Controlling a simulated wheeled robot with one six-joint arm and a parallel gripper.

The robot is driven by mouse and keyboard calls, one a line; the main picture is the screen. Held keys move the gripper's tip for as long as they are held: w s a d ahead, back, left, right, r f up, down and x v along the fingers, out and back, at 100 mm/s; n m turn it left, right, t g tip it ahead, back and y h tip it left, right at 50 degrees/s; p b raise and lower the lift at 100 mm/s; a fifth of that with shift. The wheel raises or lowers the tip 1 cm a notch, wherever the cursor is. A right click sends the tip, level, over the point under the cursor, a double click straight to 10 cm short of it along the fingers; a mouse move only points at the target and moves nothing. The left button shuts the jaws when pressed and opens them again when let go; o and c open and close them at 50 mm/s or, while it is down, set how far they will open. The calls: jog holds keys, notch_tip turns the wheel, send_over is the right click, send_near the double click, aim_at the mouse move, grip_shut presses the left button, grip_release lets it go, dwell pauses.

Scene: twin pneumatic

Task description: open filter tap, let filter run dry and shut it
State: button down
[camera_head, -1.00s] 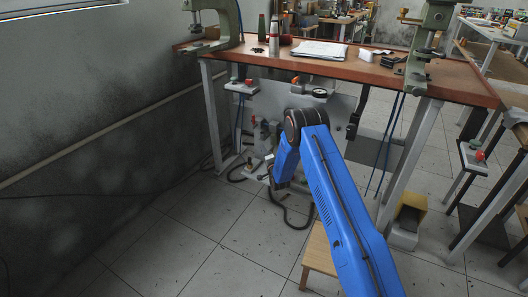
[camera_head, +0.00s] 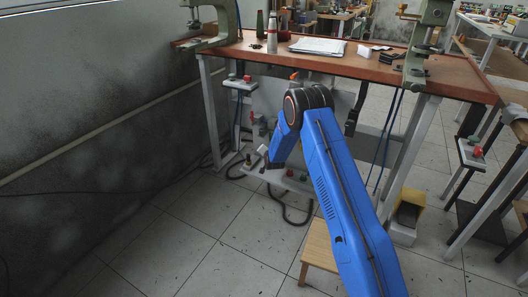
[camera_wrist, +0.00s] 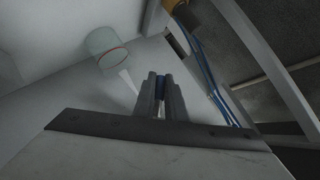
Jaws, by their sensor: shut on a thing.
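In the wrist view the two grey fingers of my gripper (camera_wrist: 161,96) are close together, shut on a small dark-blue piece (camera_wrist: 162,79), which looks like the filter tap. The fingers hide most of it, so I cannot tell its turn. A pale translucent cup (camera_wrist: 104,46) with a thin red ring, perhaps the filter bowl, is up and left of the fingertips, apart from them. Whether it holds liquid is not clear. In the head view my blue arm reaches under the workbench, and its links hide the fingertips and the tap.
The wooden workbench (camera_head: 345,67) stands over the work area on grey legs, with a press at each end. Blue hoses (camera_wrist: 210,88) run right of the fingers. A black hose (camera_head: 295,221) loops near the floor. A small wooden stool (camera_head: 318,245) stands beside my arm.

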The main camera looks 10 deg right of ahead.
dwell(0.3)
jog(key=c, duration=1.8)
grip_release()
jog(key=v, duration=1.7)
jog(key=shift+a+r, duration=0.15)
jog(key=shift+r, duration=0.2)
